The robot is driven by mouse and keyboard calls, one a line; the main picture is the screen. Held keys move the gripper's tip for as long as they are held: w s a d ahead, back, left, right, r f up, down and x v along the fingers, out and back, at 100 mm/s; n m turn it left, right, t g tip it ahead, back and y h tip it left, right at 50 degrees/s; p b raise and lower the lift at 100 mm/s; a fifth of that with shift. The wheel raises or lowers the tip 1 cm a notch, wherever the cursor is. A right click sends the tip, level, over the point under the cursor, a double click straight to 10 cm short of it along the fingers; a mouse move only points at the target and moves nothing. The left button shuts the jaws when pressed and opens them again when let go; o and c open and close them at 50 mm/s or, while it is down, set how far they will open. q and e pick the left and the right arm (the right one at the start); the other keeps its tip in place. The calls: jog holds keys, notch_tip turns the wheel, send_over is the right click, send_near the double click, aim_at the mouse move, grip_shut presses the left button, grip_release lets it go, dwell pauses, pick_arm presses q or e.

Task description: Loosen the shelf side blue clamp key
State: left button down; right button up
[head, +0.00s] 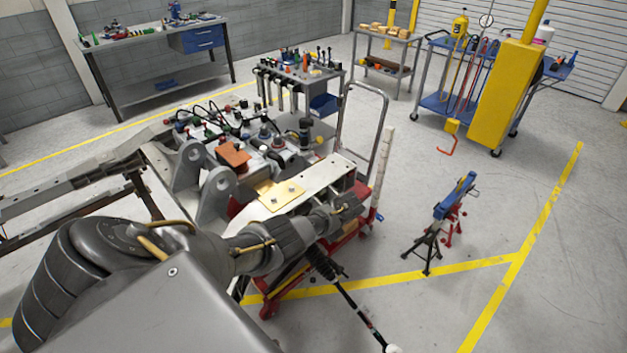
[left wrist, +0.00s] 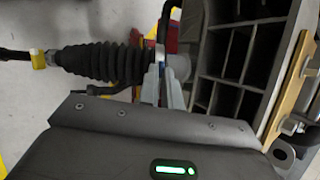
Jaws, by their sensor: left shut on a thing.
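My left arm reaches across the head view from the lower left, with its wrist end (head: 345,205) beside the right end of the metal chassis rail (head: 318,183). The left wrist view shows the two pale fingers of my left gripper (left wrist: 163,78) close together. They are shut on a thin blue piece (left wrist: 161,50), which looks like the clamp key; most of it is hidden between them. In the head view the fingers and the held key are hidden behind my wrist. My right gripper is in neither view.
A black ribbed rubber boot (left wrist: 92,62) lies close left of the fingers, and an open ribbed metal frame (left wrist: 238,65) stands close right. A blue-topped stand (head: 455,195) is on the floor to the right. Open floor lies beyond it.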

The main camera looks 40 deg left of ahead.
pick_arm(q)
jog(key=c, duration=1.6)
grip_release()
jog(key=shift+r, duration=0.1)
jog(key=p+v, duration=0.5)
jog(key=v, duration=0.5)
jog(key=shift+w+d+r, duration=0.15)
jog(key=shift+d+r, duration=0.05)
jog(key=shift+r, duration=0.05)
jog(key=b+x, duration=0.5)
jog(key=x, duration=0.6)
